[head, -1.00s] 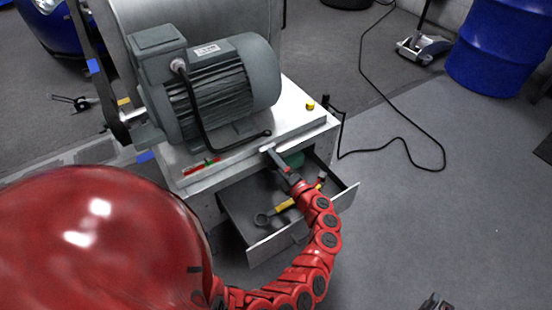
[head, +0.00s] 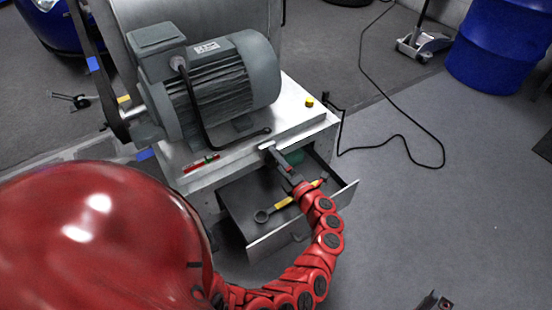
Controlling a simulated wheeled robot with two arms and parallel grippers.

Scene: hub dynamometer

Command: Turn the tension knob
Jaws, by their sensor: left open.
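A small yellow knob (head: 309,102) stands on the right end of the pale machine bench top (head: 292,108); I cannot tell whether it is the tension knob. My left gripper (head: 268,149) is at the bench's front edge, above the open drawer, to the left of and nearer than the yellow knob. It is open, and its fingers look small and partly merged with the edge. Anything right at its tips is hidden. A dark part at the bottom right edge looks like my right gripper (head: 436,302), mostly cut off.
A grey electric motor (head: 222,88) with a black bar in front fills the bench. A red tool (head: 202,163) lies on its front edge. The open drawer (head: 303,227) holds a yellow-handled wrench (head: 283,203). A black cable (head: 441,150) and blue barrel (head: 497,45) are at right.

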